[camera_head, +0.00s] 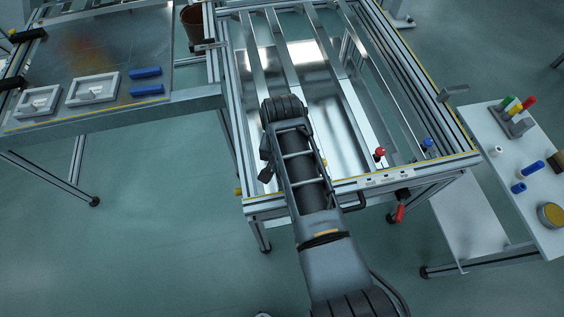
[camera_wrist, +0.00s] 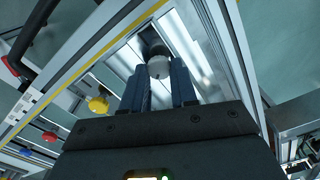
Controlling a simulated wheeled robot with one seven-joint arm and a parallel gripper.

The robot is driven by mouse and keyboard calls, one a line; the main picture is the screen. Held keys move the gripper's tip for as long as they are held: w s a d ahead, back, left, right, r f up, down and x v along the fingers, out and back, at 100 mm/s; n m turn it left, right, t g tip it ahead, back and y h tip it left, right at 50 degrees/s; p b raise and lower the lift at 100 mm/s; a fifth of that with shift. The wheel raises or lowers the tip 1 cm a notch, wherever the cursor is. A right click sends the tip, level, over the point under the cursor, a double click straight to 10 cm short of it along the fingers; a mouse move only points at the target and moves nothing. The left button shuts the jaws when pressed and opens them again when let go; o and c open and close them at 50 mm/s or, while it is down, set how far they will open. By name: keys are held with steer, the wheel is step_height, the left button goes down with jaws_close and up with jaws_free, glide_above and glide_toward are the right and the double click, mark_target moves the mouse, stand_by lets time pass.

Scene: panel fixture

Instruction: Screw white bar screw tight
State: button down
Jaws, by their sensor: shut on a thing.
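The white bar screw (camera_wrist: 159,68) shows as a white round knob between the fingertips of my gripper (camera_wrist: 165,78) in the wrist view. The two dark blue fingers stand on either side of it, and my gripper is shut on it. A dark part sits just beyond the knob. How deep the screw's thread sits is hidden. In the head view my arm crosses the front of the panel frame (camera_head: 460,160) and hides the gripper and the white screw.
A yellow knob (camera_wrist: 98,104) is left of the fingers in the wrist view. A red knob (camera_head: 380,152) and a blue knob (camera_head: 427,143) stand on the frame's front right. A side table (camera_head: 535,225) with small parts is at right, a workbench (camera_head: 120,45) at left.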

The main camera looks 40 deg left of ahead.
steer(key=m, duration=0.3)
steer(key=shift+m, duration=0.3)
steer(key=shift+m+p, duration=0.45)
steer(key=shift+m, duration=1.35)
steer(key=c, duration=0.9)
jaws_free()
step_height(320, 180, up, 8)
steer(key=shift+f, duration=0.1)
